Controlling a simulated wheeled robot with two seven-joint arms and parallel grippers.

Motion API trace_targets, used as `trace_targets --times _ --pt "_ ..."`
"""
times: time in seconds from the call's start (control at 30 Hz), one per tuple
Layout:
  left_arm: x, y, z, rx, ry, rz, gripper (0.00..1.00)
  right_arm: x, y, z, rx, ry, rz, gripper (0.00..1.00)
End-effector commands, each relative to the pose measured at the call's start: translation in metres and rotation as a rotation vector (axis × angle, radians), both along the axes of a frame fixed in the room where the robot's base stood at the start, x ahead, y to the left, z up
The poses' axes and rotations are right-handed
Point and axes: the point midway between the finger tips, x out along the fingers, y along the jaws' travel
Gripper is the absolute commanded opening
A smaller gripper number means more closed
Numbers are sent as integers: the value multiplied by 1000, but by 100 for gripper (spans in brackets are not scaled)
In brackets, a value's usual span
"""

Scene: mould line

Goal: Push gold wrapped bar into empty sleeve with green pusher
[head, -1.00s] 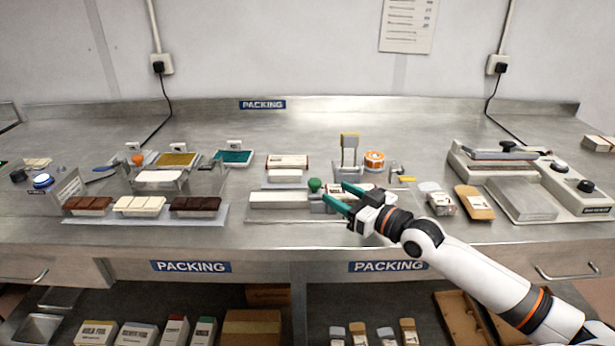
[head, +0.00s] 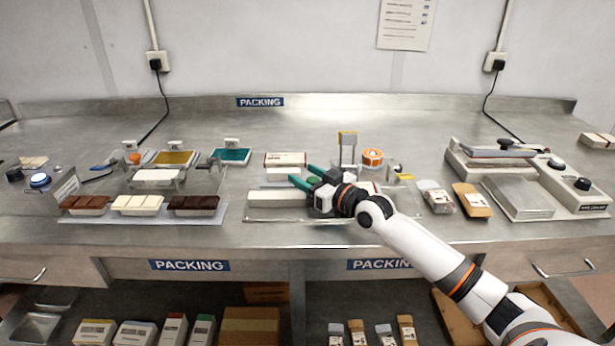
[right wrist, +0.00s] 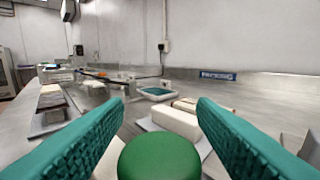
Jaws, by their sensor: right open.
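The green knob of the pusher (head: 313,181) stands at the packing fixture in the middle of the bench. My right gripper (head: 302,176) is open at the knob, one finger to each side. In the right wrist view the round green knob (right wrist: 158,160) is low between the spread teal fingers of the gripper (right wrist: 160,105), with no clear contact. A long white block (head: 275,199) lies at the left of the fixture. My gripper and wrist hide much of the fixture, and I cannot make out the gold wrapped bar or the empty sleeve. My left gripper is out of view.
Chocolate bars on a tray (head: 140,217) lie to the left. A teal pad tray (head: 231,156) and an orange tape roll (head: 372,158) stand behind. Wrapped packets (head: 472,200) and a sealing machine (head: 520,197) are at the right. The bench front is mostly clear.

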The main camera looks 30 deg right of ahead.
Motion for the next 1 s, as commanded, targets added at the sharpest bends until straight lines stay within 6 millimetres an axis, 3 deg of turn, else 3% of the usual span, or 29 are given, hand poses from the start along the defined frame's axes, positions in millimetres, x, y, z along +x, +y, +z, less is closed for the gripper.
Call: trace_targets --times 0.17,0.47,0.77,1.0 --pt "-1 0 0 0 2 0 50 0 0 0 0 0 0 50" --pt "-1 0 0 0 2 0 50 0 0 0 0 0 0 1" --pt "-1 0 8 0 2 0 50 5 10 3 3 -1 2 0" --pt "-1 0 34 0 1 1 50 31 53 7 8 -1 3 0"
